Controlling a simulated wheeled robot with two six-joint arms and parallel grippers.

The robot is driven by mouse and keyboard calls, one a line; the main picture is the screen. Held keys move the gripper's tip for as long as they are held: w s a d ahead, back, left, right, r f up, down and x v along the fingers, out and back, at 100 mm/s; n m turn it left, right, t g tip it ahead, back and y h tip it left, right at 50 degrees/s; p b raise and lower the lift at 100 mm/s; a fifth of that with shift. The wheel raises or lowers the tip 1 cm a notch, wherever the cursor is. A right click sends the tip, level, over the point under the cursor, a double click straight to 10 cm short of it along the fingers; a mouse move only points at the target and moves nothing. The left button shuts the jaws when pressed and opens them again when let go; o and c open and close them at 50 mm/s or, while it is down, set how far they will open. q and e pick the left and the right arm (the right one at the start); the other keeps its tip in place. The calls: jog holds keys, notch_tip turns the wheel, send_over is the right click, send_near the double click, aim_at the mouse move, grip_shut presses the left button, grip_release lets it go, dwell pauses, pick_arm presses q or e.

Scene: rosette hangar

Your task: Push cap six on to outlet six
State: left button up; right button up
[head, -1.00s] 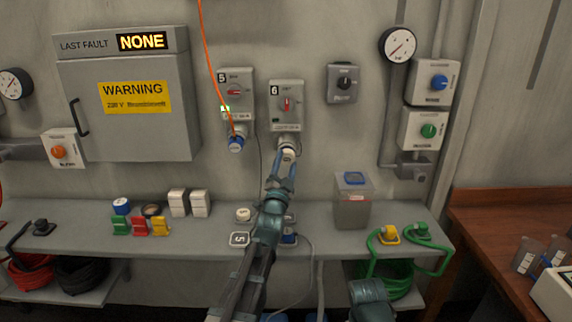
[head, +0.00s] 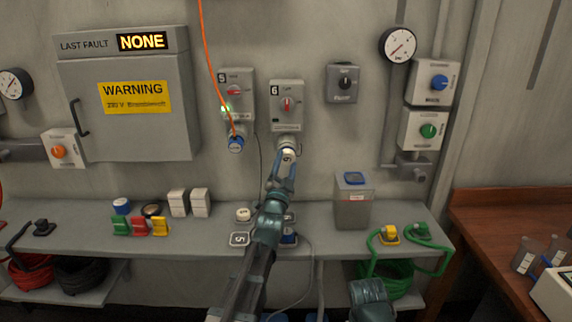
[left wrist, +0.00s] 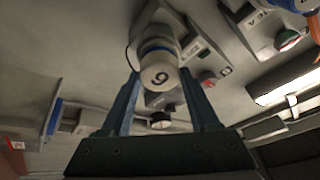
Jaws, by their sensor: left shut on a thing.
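Cap six (head: 288,155) is a white round cap with a dark numeral. It lies between the two fingers of my left gripper (head: 281,172), which is shut on it. Outlet six (head: 287,141) is the round socket under the grey box marked 6 (head: 287,98), directly behind the cap. In the left wrist view cap six (left wrist: 160,76) faces me with its numeral, in line with the outlet and a blue ring behind it. I cannot tell whether it is fully seated.
The shelf (head: 100,208) below holds coloured clips, white boxes and a lidded grey container (head: 352,205).

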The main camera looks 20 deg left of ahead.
pick_arm(q)
jog(key=shift+w+a+r, duration=0.1)
jog(key=shift+w+a, duration=0.05)
jog(key=shift+w, duration=0.4)
jog(key=o, duration=1.4)
jog(key=shift+c, duration=0.2)
jog(key=shift+s, duration=0.15)
jog(key=b+v, duration=0.4)
jog(key=v, duration=0.9)
jog(key=shift+s+b, duration=0.3)
jog(key=shift+b, duration=0.05)
